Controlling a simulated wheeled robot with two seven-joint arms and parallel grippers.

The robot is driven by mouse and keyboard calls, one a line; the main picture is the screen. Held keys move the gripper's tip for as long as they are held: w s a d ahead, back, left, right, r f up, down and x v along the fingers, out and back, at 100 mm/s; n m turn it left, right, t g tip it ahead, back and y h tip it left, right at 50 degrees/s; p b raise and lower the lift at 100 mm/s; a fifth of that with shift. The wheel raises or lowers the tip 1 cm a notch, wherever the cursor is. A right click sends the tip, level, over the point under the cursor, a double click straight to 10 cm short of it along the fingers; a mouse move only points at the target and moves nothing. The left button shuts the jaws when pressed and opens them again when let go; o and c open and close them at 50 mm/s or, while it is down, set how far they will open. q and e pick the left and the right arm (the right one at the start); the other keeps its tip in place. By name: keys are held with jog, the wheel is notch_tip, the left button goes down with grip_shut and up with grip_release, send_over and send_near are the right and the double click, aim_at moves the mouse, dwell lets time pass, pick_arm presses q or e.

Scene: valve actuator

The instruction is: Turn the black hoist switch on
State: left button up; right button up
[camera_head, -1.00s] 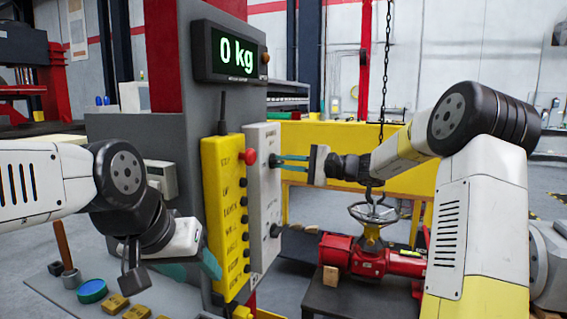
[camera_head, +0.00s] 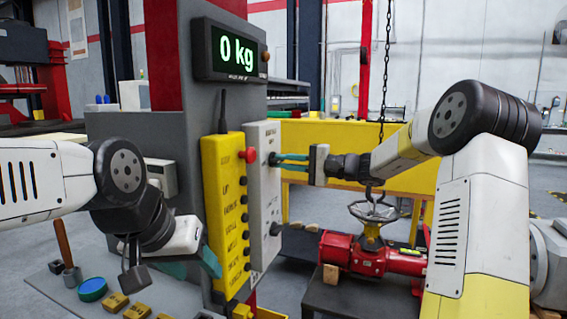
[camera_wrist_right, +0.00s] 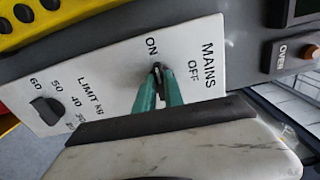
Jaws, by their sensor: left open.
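The black hoist switch (camera_wrist_right: 158,69) is a small knob on a light grey panel (camera_head: 264,205), beside the printed words ON, OFF and MAINS. In the right wrist view its visible end is near the word ON; the rest is hidden by the fingers. My right gripper (camera_wrist_right: 159,84) has its two green fingers on either side of the knob, shut on it. In the head view the right gripper (camera_head: 279,160) reaches the panel's upper part from the right. My left gripper (camera_head: 192,267) is open and empty, low and left of the yellow button panel.
The yellow button panel (camera_head: 224,210) with a red button (camera_head: 249,156) adjoins the grey panel. A lower limit knob (camera_wrist_right: 46,110) sits on the same grey panel. A display (camera_head: 236,52) reads 0 kg. A red valve (camera_head: 365,255) with a handwheel stands below a hanging chain.

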jog(key=o, duration=0.4)
jog(key=shift+o, duration=0.2)
jog(key=v, duration=0.8)
